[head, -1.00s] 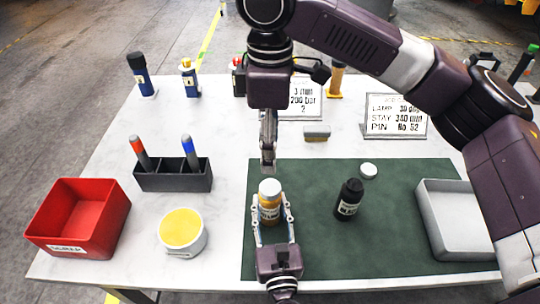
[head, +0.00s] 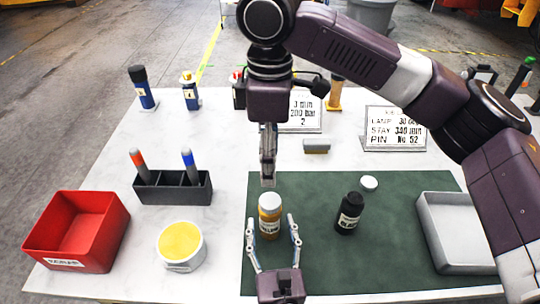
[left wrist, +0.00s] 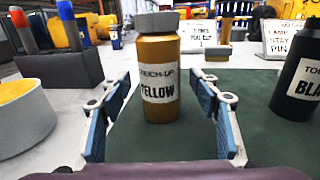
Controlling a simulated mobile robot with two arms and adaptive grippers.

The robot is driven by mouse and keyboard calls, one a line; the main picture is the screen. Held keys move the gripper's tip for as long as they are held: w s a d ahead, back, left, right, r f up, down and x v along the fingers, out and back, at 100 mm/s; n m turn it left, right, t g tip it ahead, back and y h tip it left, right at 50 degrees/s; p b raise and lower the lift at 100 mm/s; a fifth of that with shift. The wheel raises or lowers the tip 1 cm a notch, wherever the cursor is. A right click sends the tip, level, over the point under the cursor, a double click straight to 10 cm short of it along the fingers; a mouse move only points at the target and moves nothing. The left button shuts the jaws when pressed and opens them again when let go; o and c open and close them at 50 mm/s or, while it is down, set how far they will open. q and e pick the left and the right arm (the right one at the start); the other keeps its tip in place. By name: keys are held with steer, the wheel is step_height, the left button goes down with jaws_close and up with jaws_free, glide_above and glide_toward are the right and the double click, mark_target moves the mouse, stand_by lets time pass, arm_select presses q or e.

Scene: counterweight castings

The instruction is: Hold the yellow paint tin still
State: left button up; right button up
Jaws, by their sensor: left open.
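The yellow paint tin (head: 269,222), amber with a pale grey cap, stands upright on the green mat (head: 315,190). In the left wrist view the tin (left wrist: 158,85) shows its label facing me, reading "TOUCH-UP YELLOW". My left gripper (head: 272,218) is open at the near side of the tin. In the left wrist view its blue-padded fingers (left wrist: 160,98) lie left and right of the tin, with a clear gap on each side. My right gripper (head: 268,182) points down just behind the tin's cap in the head view. It is seen edge-on, so its opening is hidden.
A black bottle (head: 348,213) and a loose white cap (head: 369,183) are right of the tin. A grey tray (head: 432,235) is farther right. A yellow-topped round tub (head: 180,263), dark pen holder (head: 150,190) and red bin (head: 112,235) are left. Signs stand behind.

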arm_select(q)
steer(key=s, duration=0.6)
steer(key=s+d, duration=0.1)
steer(key=s, duration=0.2)
steer(key=shift+s+d, duration=0.1)
steer(key=shift+s, duration=0.2)
